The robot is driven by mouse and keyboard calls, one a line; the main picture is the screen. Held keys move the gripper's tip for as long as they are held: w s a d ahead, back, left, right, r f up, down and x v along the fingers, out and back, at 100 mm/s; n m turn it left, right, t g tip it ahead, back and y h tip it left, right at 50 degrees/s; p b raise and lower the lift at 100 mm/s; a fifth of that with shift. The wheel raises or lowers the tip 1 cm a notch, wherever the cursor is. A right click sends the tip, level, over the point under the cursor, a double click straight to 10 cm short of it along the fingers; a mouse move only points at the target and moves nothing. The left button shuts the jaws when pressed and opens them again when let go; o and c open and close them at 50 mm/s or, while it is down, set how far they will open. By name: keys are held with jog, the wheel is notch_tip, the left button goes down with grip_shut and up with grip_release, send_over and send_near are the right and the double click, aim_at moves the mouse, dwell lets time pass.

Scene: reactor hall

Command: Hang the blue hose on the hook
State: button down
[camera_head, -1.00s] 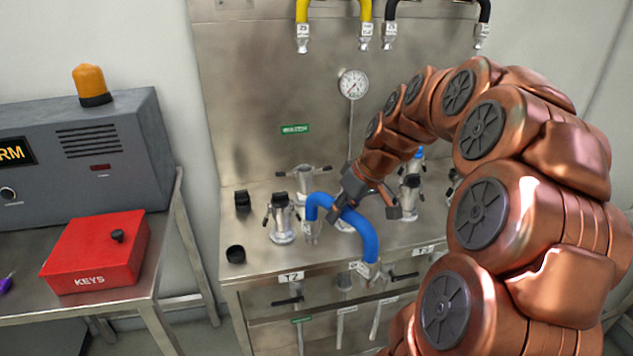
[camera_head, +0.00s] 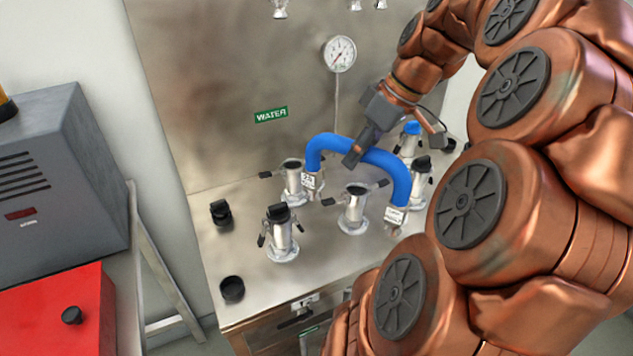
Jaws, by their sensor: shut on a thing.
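The blue hose (camera_head: 334,142) is an arch with a metal coupling and a white tag at each end. My gripper (camera_head: 357,153) is shut on the hose near the top of its arch. The hose hangs from my gripper above the steel bench, with both ends pointing down among the metal couplings. No hook shows clearly now; the upper back panel is cut off by the top of the view.
Several metal couplings stand on the steel bench (camera_head: 225,250), including a black-capped one (camera_head: 281,235) and an open one (camera_head: 353,208). Loose black caps (camera_head: 232,289) lie at left. A gauge (camera_head: 340,54) and a green WATER sign (camera_head: 271,114) are on the back panel.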

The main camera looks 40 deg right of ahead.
jog(key=shift+w, duration=0.1)
jog(key=w+d+f+p, duration=0.2)
jog(key=w+d, duration=0.1)
jog(key=w, duration=0.4)
jog(key=w+d+f+p, duration=0.2)
jog(key=w+d+p, duration=0.1)
jog(key=w, duration=0.4)
jog(key=shift+w+d+f, duration=0.15)
jog(key=shift+d+f, duration=0.15)
jog(key=shift+d, duration=0.05)
dwell(0.5)
jog(key=shift+f, duration=0.2)
jog(key=c, duration=0.8)
grip_release()
jog(key=shift+c, duration=0.2)
jog(key=shift+r+p, duration=0.15)
jog(key=shift+p, duration=0.55)
